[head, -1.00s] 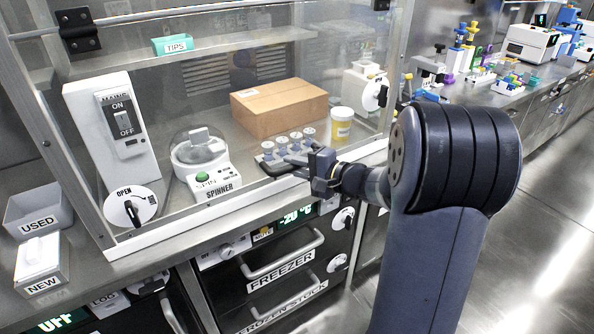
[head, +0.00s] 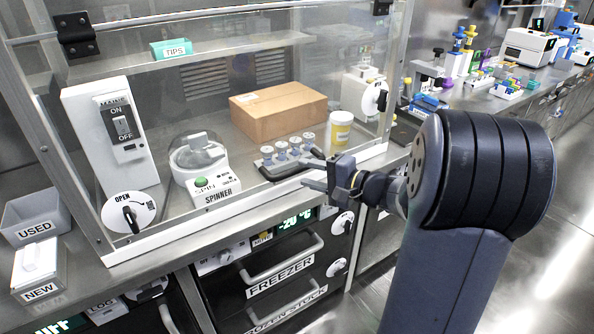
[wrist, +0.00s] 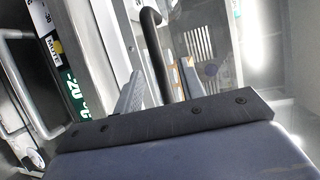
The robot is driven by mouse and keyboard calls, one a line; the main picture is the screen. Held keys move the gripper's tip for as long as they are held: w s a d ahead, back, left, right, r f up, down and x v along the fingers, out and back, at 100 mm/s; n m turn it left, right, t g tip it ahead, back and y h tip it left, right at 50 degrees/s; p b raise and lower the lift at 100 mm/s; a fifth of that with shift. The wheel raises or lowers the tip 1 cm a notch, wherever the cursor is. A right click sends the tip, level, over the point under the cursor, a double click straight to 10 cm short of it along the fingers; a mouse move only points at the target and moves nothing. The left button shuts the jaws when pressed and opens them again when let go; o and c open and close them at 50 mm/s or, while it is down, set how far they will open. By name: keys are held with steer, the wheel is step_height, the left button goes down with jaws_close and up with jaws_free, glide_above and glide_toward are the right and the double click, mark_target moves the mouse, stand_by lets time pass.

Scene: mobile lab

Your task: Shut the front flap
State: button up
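The front flap (head: 235,110) is a clear panel in a metal frame on the cabinet. It hangs down from black hinges (head: 78,33) at its top. Its lower edge lies close to the front sill; I cannot tell whether a gap is left. A dark bar handle (head: 288,171) is at its lower edge. My gripper (head: 322,174) is just right of the handle, with its fingers apart. In the wrist view, the dark handle (wrist: 153,50) shows between the two fingers of my gripper (wrist: 160,85). I see no firm grip on it.
A round latch marked OPEN (head: 129,212) is at the lower left, another knob (head: 374,100) at the right. Behind the panel are a spinner (head: 205,170), a cardboard box (head: 278,110) and a yellow-labelled jar (head: 340,128). Freezer drawers (head: 285,275) are below; open floor lies right.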

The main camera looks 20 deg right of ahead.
mark_target(297, 172)
steer(key=v, duration=0.5)
steer(key=shift+s+d, duration=0.25)
steer(key=shift+s, duration=0.05)
steer(key=x, duration=1)
steer(key=shift+a, duration=0.15)
steer(key=shift+w+a+r+p, duration=0.15)
steer(key=shift+w+a+p, duration=0.1)
steer(key=shift+p, duration=0.15)
steer(key=shift+s+d+r+p, duration=0.1)
steer(key=shift+s+d+p, duration=0.25)
steer(key=shift+p, duration=0.2)
steer(key=shift+s, duration=0.2)
steer(key=shift+f, duration=0.3)
